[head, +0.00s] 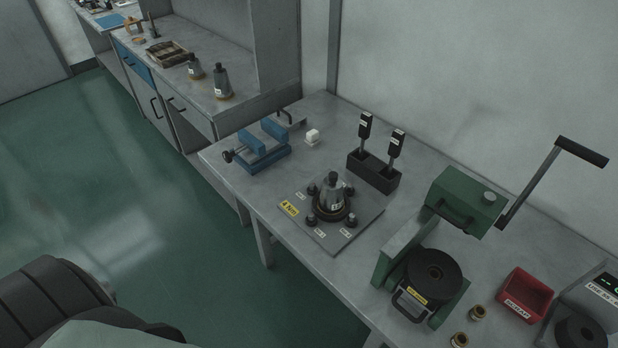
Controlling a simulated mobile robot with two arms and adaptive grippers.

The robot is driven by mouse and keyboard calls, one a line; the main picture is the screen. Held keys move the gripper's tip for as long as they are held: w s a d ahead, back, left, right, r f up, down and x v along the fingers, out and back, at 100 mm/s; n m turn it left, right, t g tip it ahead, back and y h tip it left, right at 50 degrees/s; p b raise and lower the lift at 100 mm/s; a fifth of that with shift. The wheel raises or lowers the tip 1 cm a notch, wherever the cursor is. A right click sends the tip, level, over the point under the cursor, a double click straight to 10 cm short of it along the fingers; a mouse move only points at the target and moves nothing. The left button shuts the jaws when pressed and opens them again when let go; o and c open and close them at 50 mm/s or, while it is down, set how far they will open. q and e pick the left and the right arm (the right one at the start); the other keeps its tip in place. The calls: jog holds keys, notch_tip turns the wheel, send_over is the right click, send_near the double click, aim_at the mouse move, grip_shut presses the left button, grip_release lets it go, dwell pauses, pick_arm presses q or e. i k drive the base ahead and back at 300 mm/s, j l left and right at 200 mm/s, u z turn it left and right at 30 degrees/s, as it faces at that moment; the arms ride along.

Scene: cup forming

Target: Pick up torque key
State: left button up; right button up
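Two upright tools with black handles and small white labels stand in a black holder (374,171) at the back of the workbench. One is the left tool (366,127) and the other is the right tool (397,143). The labels are too small to read, so I cannot tell which is the torque key. In front of the holder, a grey plate (349,238) with a yellow label carries a metal cup-shaped die (332,194) with several dark knobs around it. Neither of my grippers is in view.
A green hand-cranked press (465,201) and red scrap bin (525,295) stand to the right. A second bench (190,104) holds more dies. Green floor is open at left.

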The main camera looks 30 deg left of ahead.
aim_at(395, 148)
jog(key=i+j, duration=0.2)
jog(key=j, duration=0.2)
jog(key=i+j+z, duration=0.1)
jog(key=j, duration=0.25)
jog(key=i+j, duration=0.3)
jog(key=j+z, duration=0.05)
jog(key=j, duration=0.05)
